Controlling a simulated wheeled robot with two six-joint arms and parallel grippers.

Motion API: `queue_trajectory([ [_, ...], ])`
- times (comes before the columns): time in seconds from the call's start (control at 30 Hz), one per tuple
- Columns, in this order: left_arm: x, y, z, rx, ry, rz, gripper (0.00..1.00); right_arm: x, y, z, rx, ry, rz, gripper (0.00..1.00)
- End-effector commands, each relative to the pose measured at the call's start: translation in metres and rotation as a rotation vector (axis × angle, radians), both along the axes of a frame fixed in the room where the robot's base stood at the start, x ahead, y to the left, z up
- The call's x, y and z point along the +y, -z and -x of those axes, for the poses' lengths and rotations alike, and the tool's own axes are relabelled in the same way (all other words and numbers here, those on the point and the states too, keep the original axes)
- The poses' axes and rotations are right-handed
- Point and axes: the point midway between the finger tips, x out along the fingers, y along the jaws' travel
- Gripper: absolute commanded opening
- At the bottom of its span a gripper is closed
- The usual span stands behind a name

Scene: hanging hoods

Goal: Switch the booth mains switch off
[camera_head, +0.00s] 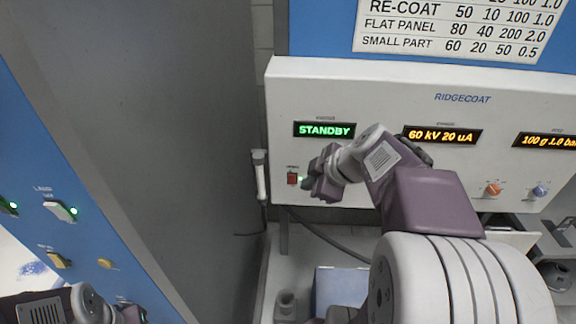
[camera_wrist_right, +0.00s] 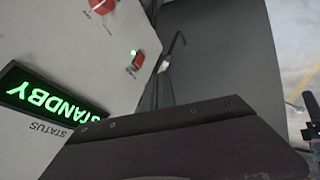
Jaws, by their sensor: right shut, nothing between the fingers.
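A small red rocker switch (camera_head: 292,178) sits at the left end of the white Ridgecoat panel (camera_head: 380,90), with a lit green lamp beside it. Its label is too small to read. In the right wrist view the red switch (camera_wrist_right: 136,62) and its green lamp show near the panel's edge. My right gripper (camera_head: 322,182) is shut and empty, just right of the switch and apart from it. In the wrist view its dark body fills the bottom and its fingertips are not clear. Only part of my left arm (camera_head: 75,303) shows at the lower left; its fingers are not seen.
A green STANDBY display (camera_head: 324,130) is above the switch. A white handheld tool (camera_head: 260,175) hangs left of the panel. A blue panel with lit switches (camera_head: 60,210) stands at the left. Orange (camera_head: 492,189) and blue (camera_head: 540,191) knobs are at the right. A blue box (camera_head: 340,288) lies below.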

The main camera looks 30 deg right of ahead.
Motion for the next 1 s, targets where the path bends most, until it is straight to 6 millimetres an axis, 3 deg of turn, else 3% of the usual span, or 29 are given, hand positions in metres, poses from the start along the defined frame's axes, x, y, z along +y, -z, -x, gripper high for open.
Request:
queue_trajectory([
  [0.37,0.000,0.000,0.000,0.000,0.000,0.000,0.36,0.001,0.006,-0.004,0.002,-0.001,-0.003,0.00],
  [0.83,0.000,-0.004,0.000,0.000,0.000,0.000,0.36,0.009,0.083,-0.063,0.008,-0.001,-0.003,0.00],
  [0.9,0.000,-0.020,0.000,0.001,0.000,0.000,0.36,0.001,0.073,-0.074,0.006,0.001,-0.002,0.00],
  [1.0,0.000,-0.028,0.000,0.000,0.000,0.000,0.36,-0.006,0.072,-0.085,0.005,0.001,-0.001,0.00],
])
